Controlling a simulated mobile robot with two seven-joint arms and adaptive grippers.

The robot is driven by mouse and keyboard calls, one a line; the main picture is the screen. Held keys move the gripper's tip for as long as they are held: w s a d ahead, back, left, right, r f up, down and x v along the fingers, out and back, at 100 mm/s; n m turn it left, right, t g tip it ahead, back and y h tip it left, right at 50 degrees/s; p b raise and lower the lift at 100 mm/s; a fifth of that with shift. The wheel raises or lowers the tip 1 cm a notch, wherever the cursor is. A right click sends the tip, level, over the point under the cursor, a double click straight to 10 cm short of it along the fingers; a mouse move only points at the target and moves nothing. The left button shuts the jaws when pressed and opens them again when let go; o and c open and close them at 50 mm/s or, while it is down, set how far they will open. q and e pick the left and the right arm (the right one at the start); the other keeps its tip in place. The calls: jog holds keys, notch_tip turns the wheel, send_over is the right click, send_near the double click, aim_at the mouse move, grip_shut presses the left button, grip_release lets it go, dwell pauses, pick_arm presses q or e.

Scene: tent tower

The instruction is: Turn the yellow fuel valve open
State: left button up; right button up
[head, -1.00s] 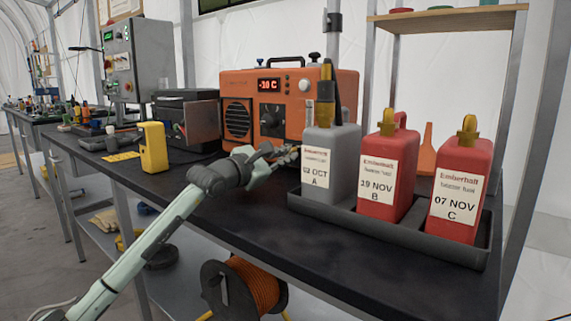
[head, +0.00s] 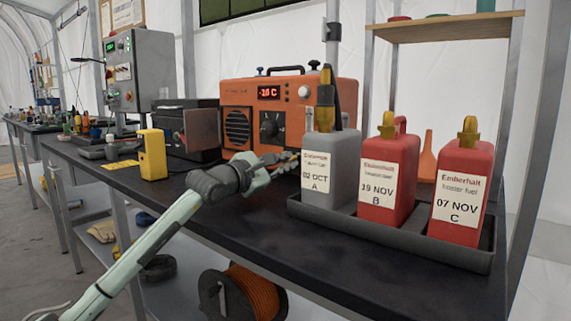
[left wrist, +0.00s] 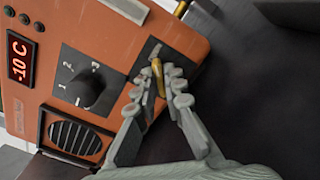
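The yellow fuel valve is a small lever (left wrist: 157,76) on a dark plate at the lower edge of the orange heater (left wrist: 130,45) in the left wrist view. The heater (head: 245,90) stands on the bench in the head view, where the grey jug and my gripper mostly hide the valve. My left gripper (left wrist: 161,82) is open, its fingertips on either side of the lever; I cannot tell whether they touch it. In the head view my left gripper (head: 285,159) reaches the heater's lower right front, just left of the grey jug. My right gripper is not in view.
A grey jug (head: 340,150) and two red jugs (head: 402,160) (head: 473,200) stand in a black tray (head: 400,243) close right of my gripper. A dark knob (left wrist: 87,88) and a red display reading -10 C (left wrist: 20,57) are on the heater. The bench front (head: 270,220) is clear.

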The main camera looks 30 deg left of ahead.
pick_arm(q)
jog(key=o, duration=0.4)
jog(key=s, duration=0.7)
jog(key=s+a, duration=0.1)
jog(key=s, duration=0.3)
jog(key=shift+s, duration=0.5)
